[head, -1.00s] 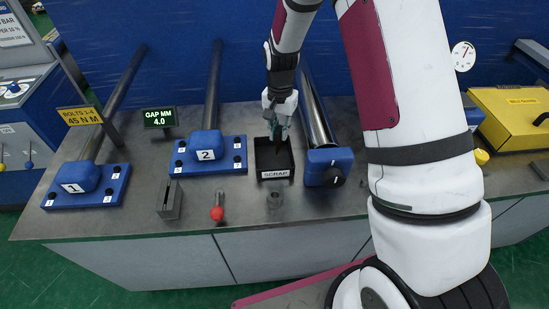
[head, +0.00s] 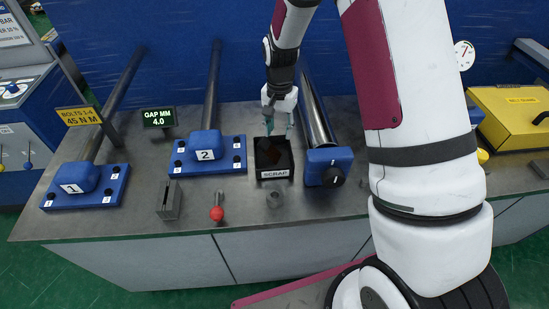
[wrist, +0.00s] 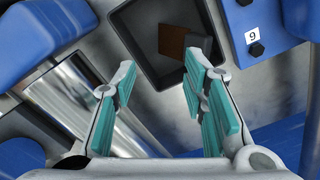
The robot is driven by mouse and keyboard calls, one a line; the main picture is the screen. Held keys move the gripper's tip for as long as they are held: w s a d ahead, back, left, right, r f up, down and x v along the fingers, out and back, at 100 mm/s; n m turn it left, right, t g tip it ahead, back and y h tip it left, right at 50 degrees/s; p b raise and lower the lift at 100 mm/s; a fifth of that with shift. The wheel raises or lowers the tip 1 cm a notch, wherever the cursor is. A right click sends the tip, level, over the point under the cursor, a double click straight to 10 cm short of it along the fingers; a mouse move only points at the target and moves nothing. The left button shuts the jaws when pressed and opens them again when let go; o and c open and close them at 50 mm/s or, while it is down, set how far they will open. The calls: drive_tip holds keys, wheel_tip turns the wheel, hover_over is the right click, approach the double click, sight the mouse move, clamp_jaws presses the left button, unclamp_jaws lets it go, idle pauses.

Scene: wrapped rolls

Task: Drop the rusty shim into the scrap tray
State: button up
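The rusty shim (wrist: 172,38) is a flat brown plate. It lies inside the black scrap tray (wrist: 139,62), against the tray floor, partly hidden behind one finger in the wrist view. In the head view the shim (head: 268,155) shows as a dark reddish patch inside the tray labelled SCRAP (head: 275,174). My gripper (head: 278,130) is above the back of the tray. The wrist view shows my gripper (wrist: 160,72) open, its teal fingers spread apart with nothing between the tips.
A blue block with a black knob (head: 328,168) and a metal roll (head: 316,112) stand right of the tray. Blue base 2 (head: 207,155) is on its left. A red-balled lever (head: 217,213) and small grey holders stand in front.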

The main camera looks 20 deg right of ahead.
wheel_tip(320, 180, up, 10)
drive_tip(key=shift+r, duration=0.35)
idle(0.4)
drive_tip(key=s+r+n+t, duration=0.4)
drive_tip(key=s+r+n, duration=0.1)
drive_tip(key=s+r, duration=1.3)
drive_tip(key=s+n+t, duration=0.1)
drive_tip(key=s+n, duration=0.2)
drive_tip(key=s, duration=0.6)
drive_tip(key=shift+s+r+t, duration=0.2)
drive_tip(key=shift+s+t, duration=0.1)
drive_tip(key=shift+s, duration=0.05)
